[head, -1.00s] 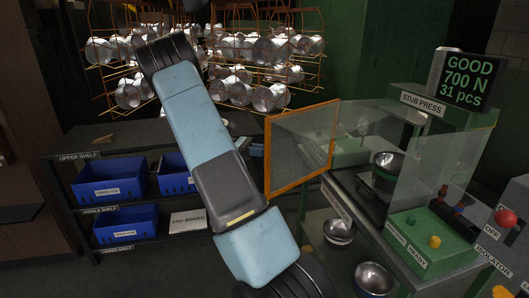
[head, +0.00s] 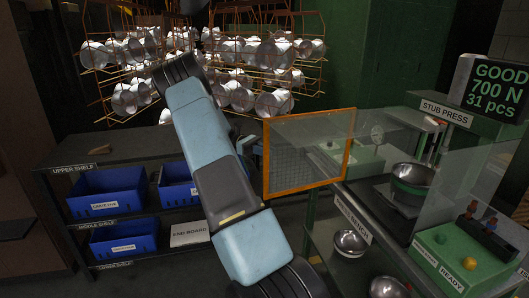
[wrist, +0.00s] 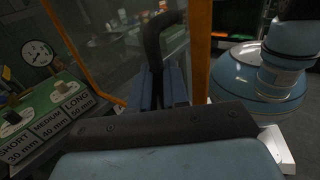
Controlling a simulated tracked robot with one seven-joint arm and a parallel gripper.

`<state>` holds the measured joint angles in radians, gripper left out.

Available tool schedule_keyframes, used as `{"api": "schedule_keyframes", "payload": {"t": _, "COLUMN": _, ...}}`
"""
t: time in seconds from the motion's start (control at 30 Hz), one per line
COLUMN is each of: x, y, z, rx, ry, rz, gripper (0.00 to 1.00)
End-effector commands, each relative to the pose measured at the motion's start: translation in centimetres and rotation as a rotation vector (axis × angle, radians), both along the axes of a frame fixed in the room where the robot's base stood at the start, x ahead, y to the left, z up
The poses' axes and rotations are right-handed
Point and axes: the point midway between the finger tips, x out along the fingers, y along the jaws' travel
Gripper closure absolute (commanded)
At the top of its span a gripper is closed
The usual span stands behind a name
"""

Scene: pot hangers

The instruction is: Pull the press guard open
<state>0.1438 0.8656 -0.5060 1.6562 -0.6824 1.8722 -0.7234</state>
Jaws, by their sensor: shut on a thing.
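The press guard (head: 265,185) is a clear mesh-like panel in an orange frame, left of the stub press (head: 447,112) in the head view. It stands swung out from the press front at an angle, leaving the press's left front uncovered. In the wrist view its orange frame (wrist: 202,45) is close up, with a black bar handle (wrist: 153,45) beside it. My gripper (wrist: 170,85) is shut on this handle. In the head view my arm hides most of the gripper and the handle.
A metal bowl (head: 412,180) sits in the press, and bowls (head: 350,243) lie below. A green control box (head: 455,258) is at the right front. Shelves with blue bins (head: 108,190) stand left. Racks of pots (head: 240,90) hang behind. A dial gauge (wrist: 38,55) shows in the wrist view.

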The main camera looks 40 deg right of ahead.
Motion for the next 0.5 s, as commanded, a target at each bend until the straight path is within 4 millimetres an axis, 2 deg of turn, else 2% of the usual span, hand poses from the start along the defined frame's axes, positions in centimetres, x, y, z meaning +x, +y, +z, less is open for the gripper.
{"api": "schedule_keyframes", "payload": {"t": 0.03, "x": -0.71, "y": -0.88, "z": -0.04, "rx": -0.006, "ry": 0.003, "rz": -0.004, "gripper": 1.00}}
{"api": "schedule_keyframes", "payload": {"t": 0.2, "x": -0.50, "y": -0.62, "z": -0.02, "rx": -0.007, "ry": 0.004, "rz": 0.002, "gripper": 1.00}}
{"api": "schedule_keyframes", "payload": {"t": 0.23, "x": -0.47, "y": -0.58, "z": -0.02, "rx": -0.007, "ry": 0.004, "rz": 0.003, "gripper": 0.82}}
{"api": "schedule_keyframes", "payload": {"t": 0.4, "x": -0.20, "y": -0.31, "z": -0.04, "rx": -0.007, "ry": 0.003, "rz": 0.007, "gripper": 0.66}}
{"api": "schedule_keyframes", "payload": {"t": 0.5, "x": -0.07, "y": -0.18, "z": -0.06, "rx": -0.006, "ry": 0.002, "rz": 0.009, "gripper": 0.66}}
